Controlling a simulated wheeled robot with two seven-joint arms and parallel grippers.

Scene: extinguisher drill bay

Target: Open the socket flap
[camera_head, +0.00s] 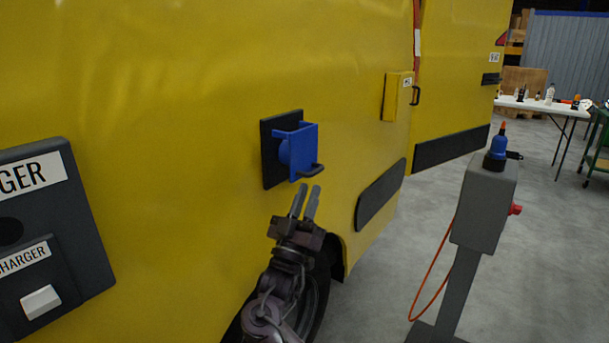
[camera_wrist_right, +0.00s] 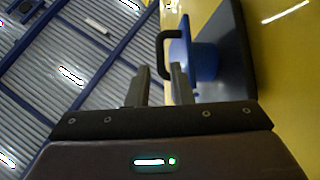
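The blue socket flap (camera_head: 309,150) stands in front of a round blue socket (camera_head: 285,151) on a black plate (camera_head: 268,170) fixed to the yellow vehicle's side. It appears to cover the socket. In the right wrist view the handle (camera_wrist_right: 162,58) lies just beyond the fingertips, and the flap (camera_wrist_right: 180,39) shows edge-on. I cannot tell whether any finger touches the handle. My left gripper is out of view.
The yellow vehicle (camera_head: 150,90) fills the left and middle, with a dark charger box (camera_head: 80,220) on it. A grey post (camera_head: 483,205) with a blue plug (camera_head: 497,148) on top and an orange cable stands right. A white table (camera_head: 545,106) is behind.

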